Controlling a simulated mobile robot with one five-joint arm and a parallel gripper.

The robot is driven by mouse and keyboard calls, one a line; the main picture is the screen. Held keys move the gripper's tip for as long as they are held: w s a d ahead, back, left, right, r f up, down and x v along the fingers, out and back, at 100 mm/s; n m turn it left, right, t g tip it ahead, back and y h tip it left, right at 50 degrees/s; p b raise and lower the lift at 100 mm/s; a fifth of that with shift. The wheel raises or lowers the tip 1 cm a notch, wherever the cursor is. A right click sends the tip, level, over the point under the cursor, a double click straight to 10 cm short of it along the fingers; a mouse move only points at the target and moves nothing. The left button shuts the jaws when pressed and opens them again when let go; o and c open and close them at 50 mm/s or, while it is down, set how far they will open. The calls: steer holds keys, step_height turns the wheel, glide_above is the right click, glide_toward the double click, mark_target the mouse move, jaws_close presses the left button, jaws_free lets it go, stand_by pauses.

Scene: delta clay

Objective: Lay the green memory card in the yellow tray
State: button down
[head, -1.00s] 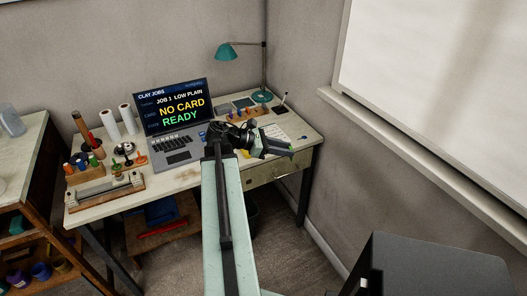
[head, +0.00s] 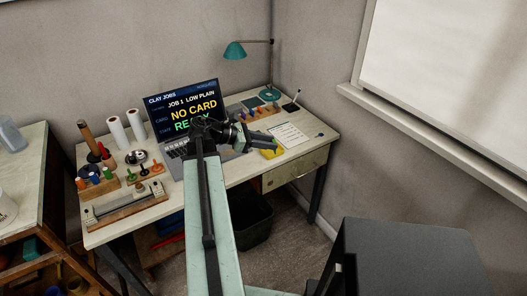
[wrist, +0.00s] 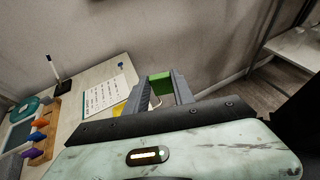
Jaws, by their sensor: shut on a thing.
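My gripper (wrist: 161,92) is shut on the green memory card (wrist: 160,83), which sits between the fingertips in the wrist view. The yellow tray (head: 270,153) shows partly just below my gripper, near the desk's front edge. A sliver of the tray (wrist: 118,108) shows in the wrist view, left of the fingers and mostly hidden by my gripper. The card is apart from the tray.
A laptop (head: 183,107) reads "NO CARD READY". A white sheet (head: 288,135) lies behind the tray. A teal lamp (head: 235,50), a wooden rack of coloured pieces (wrist: 38,135) and a pen stand (head: 291,106) stand on the desk. A dark box (head: 405,255) is at lower right.

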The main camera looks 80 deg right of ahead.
steer(key=y+b, duration=0.1)
steer(key=b, duration=0.5)
glide_above(266, 152)
steer(key=shift+m, duration=0.4)
step_height(266, 152, down, 6)
steer(key=shift+f, duration=0.15)
step_height(266, 152, down, 4)
steer(key=b, duration=0.4)
steer(key=shift+a, duration=0.1)
steer(key=shift+r, duration=0.25)
steer(key=shift+f, duration=0.2)
steer(key=c, duration=1.1)
jaws_free()
steer(key=shift+o, duration=0.2)
steer(key=shift+r, duration=0.1)
